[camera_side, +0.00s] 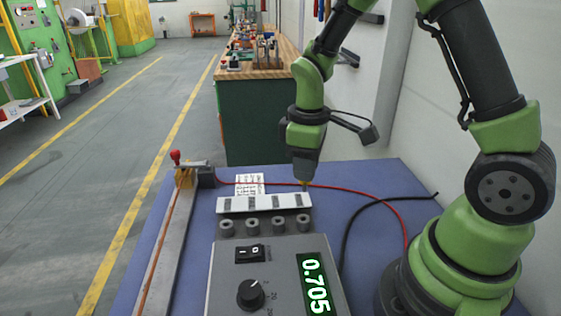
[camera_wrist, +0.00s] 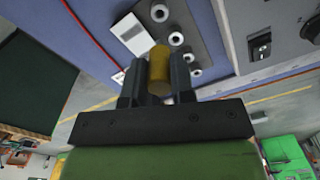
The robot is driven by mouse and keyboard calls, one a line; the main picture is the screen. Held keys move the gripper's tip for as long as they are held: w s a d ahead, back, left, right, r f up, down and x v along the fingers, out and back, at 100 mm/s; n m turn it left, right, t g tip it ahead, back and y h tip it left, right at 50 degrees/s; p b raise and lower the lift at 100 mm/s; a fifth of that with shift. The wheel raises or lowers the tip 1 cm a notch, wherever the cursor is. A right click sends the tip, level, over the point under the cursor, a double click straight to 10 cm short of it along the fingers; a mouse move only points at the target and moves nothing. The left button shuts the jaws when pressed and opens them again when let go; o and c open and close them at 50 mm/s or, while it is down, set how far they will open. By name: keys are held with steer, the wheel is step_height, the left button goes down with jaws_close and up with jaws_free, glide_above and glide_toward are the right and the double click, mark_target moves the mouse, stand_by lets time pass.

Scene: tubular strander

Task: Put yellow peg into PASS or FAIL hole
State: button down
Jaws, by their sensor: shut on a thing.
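The yellow peg (camera_wrist: 159,70) is held between the two dark fingers of my gripper (camera_wrist: 157,80) in the wrist view. In the side view my gripper (camera_side: 305,180) points down near the right end of a white strip (camera_side: 264,203) with several grey patches. Only a small yellow bit of the peg (camera_side: 304,184) shows there, beneath the fingers. I cannot tell whether the peg touches anything below. I cannot make out PASS or FAIL markings or a hole in either view.
A grey meter (camera_side: 255,265) reading 0.705 stands in front, with several grey round posts (camera_side: 252,225) behind it. A written sheet (camera_side: 249,184) lies behind the strip. Red (camera_side: 350,187) and black (camera_side: 352,222) cables cross the blue table (camera_side: 375,170). A long rail (camera_side: 165,250) runs along the left.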

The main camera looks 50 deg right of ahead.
mark_target(305, 191)
steer(key=shift+f, duration=0.15)
steer(key=shift+f, duration=2.9)
steer(key=shift+f, duration=1.6)
steer(key=c, duration=0.9)
jaws_free()
steer(key=shift+r, duration=0.1)
step_height(305, 191, up, 10)
steer(key=shift+f, duration=0.2)
steer(key=s+a+r+m+t, duration=0.2)
steer(key=s+r+m, duration=0.1)
steer(key=s+r, duration=0.1)
steer(key=s+a+r+m+t+y, duration=0.1)
steer(key=s+a+r+m+t, duration=0.1)
steer(key=s+r, duration=0.2)
steer(key=s+a+r+m+t+y, duration=0.1)
steer(key=s+a+r+m+t, duration=0.1)
steer(key=s+r, duration=0.3)
step_height(305, 191, up, 4)
steer(key=shift+f+m+t, duration=0.1)
steer(key=shift+m+t, duration=0.5)
steer(key=shift+m, duration=0.2)
